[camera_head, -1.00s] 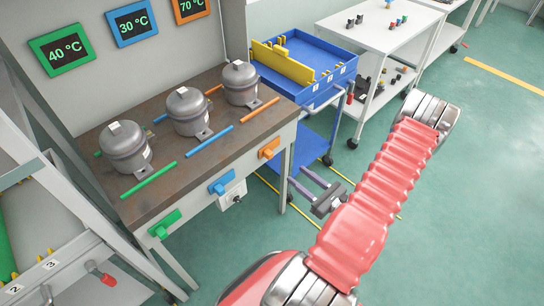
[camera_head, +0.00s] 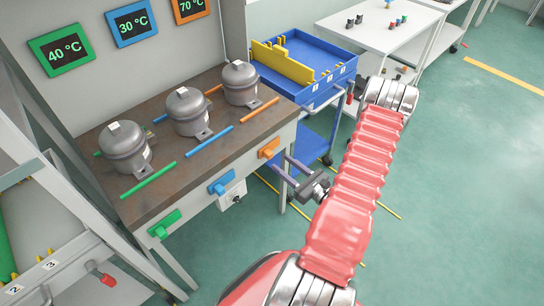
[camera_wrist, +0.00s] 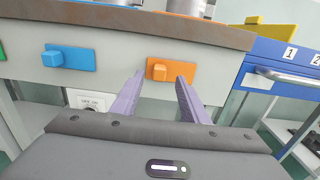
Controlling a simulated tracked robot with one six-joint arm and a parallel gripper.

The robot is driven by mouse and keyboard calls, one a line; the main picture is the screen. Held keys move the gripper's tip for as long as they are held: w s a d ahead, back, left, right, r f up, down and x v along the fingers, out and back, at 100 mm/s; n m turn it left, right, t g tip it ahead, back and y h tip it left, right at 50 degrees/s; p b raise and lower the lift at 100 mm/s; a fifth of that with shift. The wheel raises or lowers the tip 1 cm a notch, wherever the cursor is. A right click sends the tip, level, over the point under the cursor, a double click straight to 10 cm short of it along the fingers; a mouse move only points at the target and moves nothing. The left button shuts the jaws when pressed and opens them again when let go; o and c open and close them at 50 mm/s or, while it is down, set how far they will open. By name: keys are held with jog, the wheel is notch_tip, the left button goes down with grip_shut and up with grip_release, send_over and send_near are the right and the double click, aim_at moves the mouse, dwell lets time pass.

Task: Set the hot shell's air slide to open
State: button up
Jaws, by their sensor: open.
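The orange display (camera_head: 188,8) reads 70 °C, the highest of the three. The orange-marked shell (camera_head: 240,83) is a grey domed compressor at the right of the bench, between orange rods. The orange air slide (camera_head: 268,148) is on the bench front below it. In the wrist view the slide's orange knob (camera_wrist: 160,72) sits toward the left end of its orange plate (camera_wrist: 184,74). My gripper (camera_head: 278,162) is open and empty, pointing at the orange slide. In the wrist view its fingertips (camera_wrist: 160,82) appear either side of the knob; contact cannot be told.
The blue slide (camera_head: 221,184) and green slide (camera_head: 164,223) are farther left on the bench front. A blue cart (camera_head: 322,92) stands right of the bench. Green floor in front is clear.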

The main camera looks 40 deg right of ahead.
aim_at(271, 155)
jog(key=shift+w+a, duration=0.1)
jog(key=shift+w, duration=3.15)
jog(key=shift+c, duration=0.6)
grip_shut()
